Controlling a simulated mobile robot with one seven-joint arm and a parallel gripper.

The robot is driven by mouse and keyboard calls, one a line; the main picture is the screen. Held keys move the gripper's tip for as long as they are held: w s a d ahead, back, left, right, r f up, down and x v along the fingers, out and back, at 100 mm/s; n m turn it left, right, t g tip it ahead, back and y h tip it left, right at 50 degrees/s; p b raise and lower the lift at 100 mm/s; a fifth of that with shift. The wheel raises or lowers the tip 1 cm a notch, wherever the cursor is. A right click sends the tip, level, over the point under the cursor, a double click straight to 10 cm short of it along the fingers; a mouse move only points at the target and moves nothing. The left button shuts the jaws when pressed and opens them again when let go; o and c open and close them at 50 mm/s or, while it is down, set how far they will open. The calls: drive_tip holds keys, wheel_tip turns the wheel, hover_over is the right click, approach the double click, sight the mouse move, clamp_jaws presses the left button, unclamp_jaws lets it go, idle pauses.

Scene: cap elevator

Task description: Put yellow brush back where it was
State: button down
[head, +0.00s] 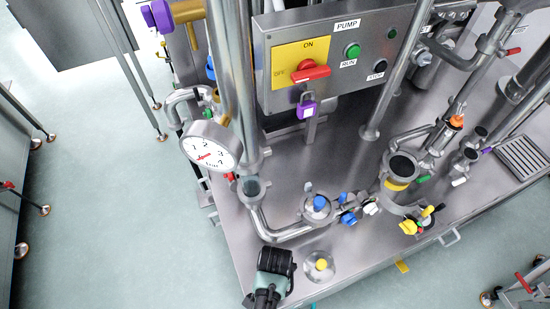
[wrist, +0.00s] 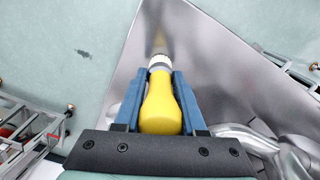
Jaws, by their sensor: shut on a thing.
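The yellow brush (wrist: 161,105) shows in the wrist view, with a yellow handle and a pale ribbed collar at its far end. My gripper (wrist: 163,76) is shut on it, with one blue finger along each side of the handle. The brush points away from the wrist, over the steel surface near its edge. In the head view my dark wrist (head: 275,262) is at the front left of the steel deck (head: 350,265). There I cannot make out the fingers or the held brush.
A round steel fitting with a yellow knob (head: 321,264) stands just right of my wrist. Pipes, a dial gauge (head: 211,147) and a pump control box (head: 340,55) stand behind. A yellow-banded cup (head: 397,184) is further right. Open floor lies left.

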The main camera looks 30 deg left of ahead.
drive_tip(key=shift+f, duration=0.1)
drive_tip(key=c, duration=0.5)
unclamp_jaws()
wheel_tip(320, 180, up, 12)
drive_tip(key=shift+r, duration=0.15)
